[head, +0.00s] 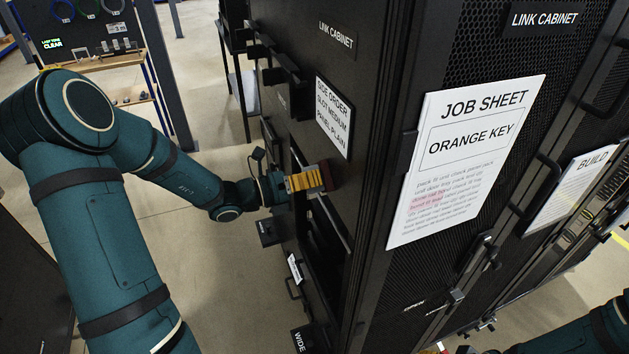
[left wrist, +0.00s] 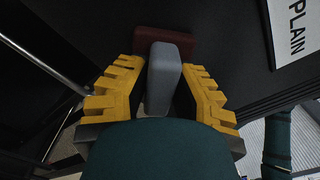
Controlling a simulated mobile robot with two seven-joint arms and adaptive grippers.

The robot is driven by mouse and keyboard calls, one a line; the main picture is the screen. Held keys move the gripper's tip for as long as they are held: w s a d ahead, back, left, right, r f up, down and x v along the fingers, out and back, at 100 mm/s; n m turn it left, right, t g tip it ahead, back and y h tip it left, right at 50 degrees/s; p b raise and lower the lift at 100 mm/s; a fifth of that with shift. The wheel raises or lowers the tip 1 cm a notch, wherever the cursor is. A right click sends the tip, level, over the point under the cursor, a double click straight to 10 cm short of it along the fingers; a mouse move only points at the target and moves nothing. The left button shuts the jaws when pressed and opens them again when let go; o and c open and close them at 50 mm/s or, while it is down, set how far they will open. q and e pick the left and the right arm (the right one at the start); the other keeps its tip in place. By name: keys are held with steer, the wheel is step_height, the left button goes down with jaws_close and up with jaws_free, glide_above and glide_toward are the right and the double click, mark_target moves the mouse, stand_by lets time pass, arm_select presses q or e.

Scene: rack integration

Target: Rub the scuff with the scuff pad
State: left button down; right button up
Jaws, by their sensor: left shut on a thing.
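My left gripper (head: 306,181) reaches to the side of the black cabinet in the head view. In the left wrist view, its yellow fingers (left wrist: 162,92) are shut on the scuff pad, on either side of its grey block (left wrist: 165,72). The pad's dark red face (left wrist: 180,41) lies beyond the fingertips, against or very close to a dark panel; I cannot tell if it touches. The red part also shows in the head view (head: 327,174). No scuff can be made out. My right arm is at the lower right; its gripper is barely visible at the bottom edge.
The black link cabinet (head: 376,85) fills the middle and right. A side order sign (head: 333,117) is above my left gripper. A job sheet (head: 466,155) and a build sheet (head: 556,193) hang on the front. Rails and open slots lie below the gripper.

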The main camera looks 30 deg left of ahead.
mark_target(342, 191)
arm_select(q)
steer(key=shift+w+a+p, duration=0.4)
steer(key=shift+w+a, duration=0.8)
steer(key=shift+a, duration=0.25)
steer(key=shift+s+d+r, duration=0.25)
steer(key=shift+s+d, duration=0.95)
steer(key=shift+d, duration=0.2)
steer(key=shift+s+d+r, duration=0.25)
steer(key=shift+s+d, duration=0.95)
steer(key=shift+d, duration=0.25)
steer(key=shift+s+d+r, duration=0.25)
steer(key=shift+s+d, duration=0.95)
steer(key=shift+d, duration=0.2)
steer(key=w+a, duration=0.7)
steer(key=a, duration=0.1)
steer(key=shift+w+a, duration=0.15)
steer(key=shift+a, duration=0.1)
steer(key=shift+v, duration=3)
steer(key=shift+v, duration=1.5)
